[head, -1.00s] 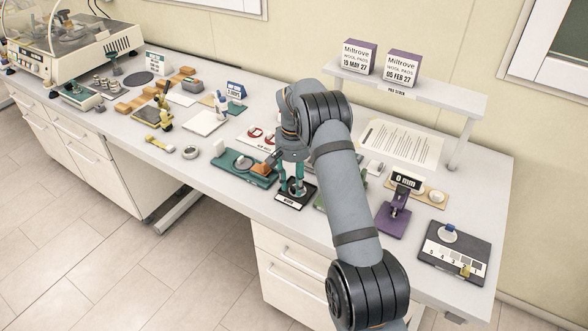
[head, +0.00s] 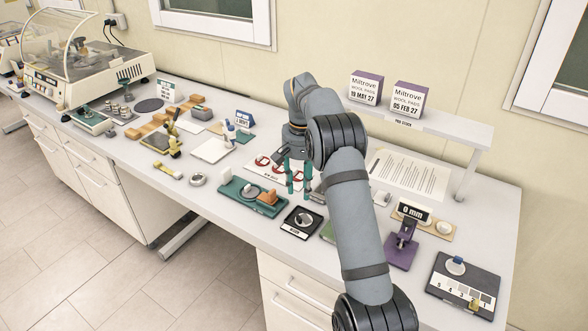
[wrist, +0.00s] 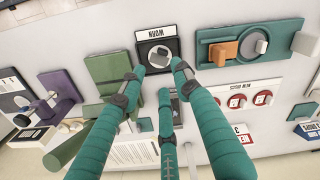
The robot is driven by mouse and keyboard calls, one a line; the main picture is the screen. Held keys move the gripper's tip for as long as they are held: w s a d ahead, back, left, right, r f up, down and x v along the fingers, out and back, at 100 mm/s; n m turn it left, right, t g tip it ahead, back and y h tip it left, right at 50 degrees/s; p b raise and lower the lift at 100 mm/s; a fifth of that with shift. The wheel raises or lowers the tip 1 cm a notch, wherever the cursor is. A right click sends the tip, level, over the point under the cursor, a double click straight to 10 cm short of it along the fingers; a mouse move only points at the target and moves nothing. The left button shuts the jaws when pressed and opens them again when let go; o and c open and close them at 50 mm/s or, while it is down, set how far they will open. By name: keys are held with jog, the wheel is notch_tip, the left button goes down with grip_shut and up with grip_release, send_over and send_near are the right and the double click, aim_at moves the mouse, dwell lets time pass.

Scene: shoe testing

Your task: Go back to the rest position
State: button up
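My gripper (head: 298,188) has teal fingers and hangs above the bench, behind the black tray in the head view. In the wrist view my gripper's (wrist: 158,80) three fingers are spread apart with nothing visible between them. The small black tray (head: 302,223) has a label at its front edge and a round grey-white disc (head: 304,220) in it. The tray also shows in the wrist view (wrist: 143,66), just beyond the fingertips, with the disc (wrist: 159,56) inside. My arm hides part of the bench to the tray's right.
A teal board (head: 232,194) with an orange block lies left of the tray. A white card with red rings (head: 262,162) lies behind. A purple stand (head: 402,252) and a dark numbered board (head: 447,283) are at right. A raised shelf (head: 455,128) holds two boxes.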

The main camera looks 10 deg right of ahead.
aim_at(300, 218)
jog(key=shift+f, duration=0.15)
notch_tip(300, 218, down, 12)
jog(key=shift+r, duration=0.2)
jog(key=shift+s+r+p, duration=0.1)
jog(key=shift+r+p, duration=0.25)
jog(key=shift+p, duration=0.05)
